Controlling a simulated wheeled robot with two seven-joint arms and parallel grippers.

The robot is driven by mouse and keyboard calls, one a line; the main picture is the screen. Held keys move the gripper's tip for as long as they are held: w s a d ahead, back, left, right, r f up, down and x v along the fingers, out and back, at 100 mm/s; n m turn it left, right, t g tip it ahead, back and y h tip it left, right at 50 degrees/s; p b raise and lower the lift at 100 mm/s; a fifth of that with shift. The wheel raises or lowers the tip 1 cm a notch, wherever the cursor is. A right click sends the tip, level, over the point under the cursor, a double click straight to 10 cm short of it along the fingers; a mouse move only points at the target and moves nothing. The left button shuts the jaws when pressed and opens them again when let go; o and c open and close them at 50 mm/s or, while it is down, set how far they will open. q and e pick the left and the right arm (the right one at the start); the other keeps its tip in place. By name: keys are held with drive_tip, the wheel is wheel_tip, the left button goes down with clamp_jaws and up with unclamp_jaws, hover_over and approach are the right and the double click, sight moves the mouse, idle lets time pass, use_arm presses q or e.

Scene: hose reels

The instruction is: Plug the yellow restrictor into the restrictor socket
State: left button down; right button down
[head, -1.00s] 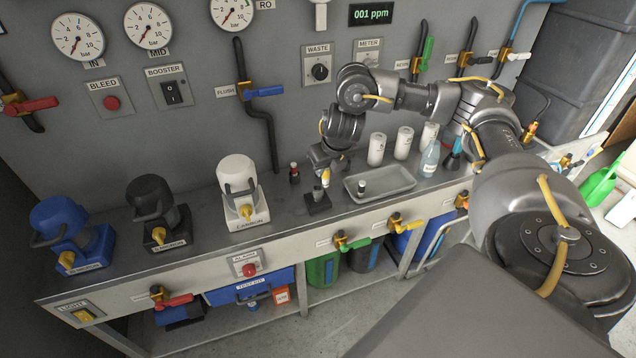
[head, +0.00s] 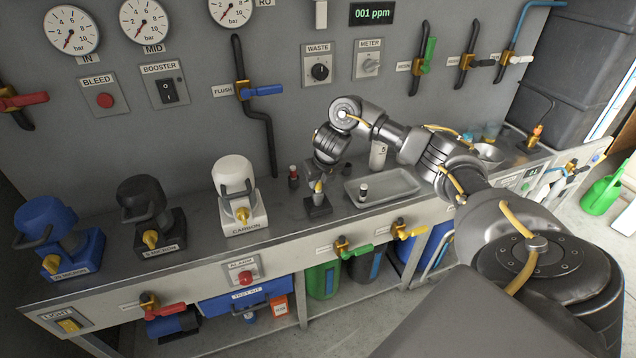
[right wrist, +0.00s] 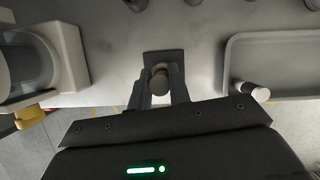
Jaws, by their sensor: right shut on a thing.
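The yellow restrictor (head: 319,187) is a small piece with a yellow body, upright just over the black restrictor socket block (head: 317,207) on the bench. My right gripper (head: 319,182) is shut on it from above. In the right wrist view the restrictor (right wrist: 160,77) stands between the two fingers of my right gripper (right wrist: 160,92), in line with the dark square block (right wrist: 163,58). The fingers and the restrictor hide the socket opening, so I cannot tell how deep it sits. My left gripper is out of view.
A grey tray (head: 382,199) with a small black-and-white vial (head: 363,191) lies to the right of the block. A white carbon housing (head: 238,195) stands to the left. A small red-capped bottle (head: 293,177) stands behind. The wall is close behind the bench.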

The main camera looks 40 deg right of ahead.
drive_tip(key=c, duration=1.3)
unclamp_jaws()
drive_tip(key=shift+r, duration=0.1)
drive_tip(key=p+v, duration=0.5)
drive_tip(key=v, duration=0.7)
drive_tip(key=shift+a, duration=0.1)
